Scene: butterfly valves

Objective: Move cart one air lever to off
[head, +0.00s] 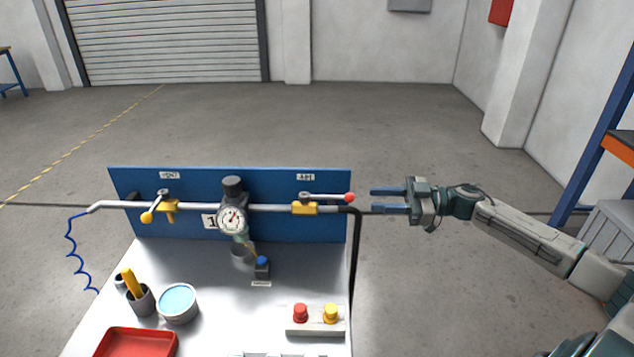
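Cart one has a blue back panel (318,226) with a partly hidden plate marked 1 (209,221). At its upper right, under a small label that seems to read AIR (305,177), is a yellow valve body (304,209). The air lever (325,197) points right, lying along the pipe, and ends in a red knob (350,197). My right gripper (374,201) is just right of the knob, its two blue fingers apart and pointing left at it. A gap shows between fingertips and knob. My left gripper is not in view.
A second valve with a yellow-knobbed lever (147,217) is left of the pressure gauge (231,220). A black hose (356,270) hangs at the panel's right edge. The cart top holds red and yellow buttons (315,314), cups and a red tray (137,342).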

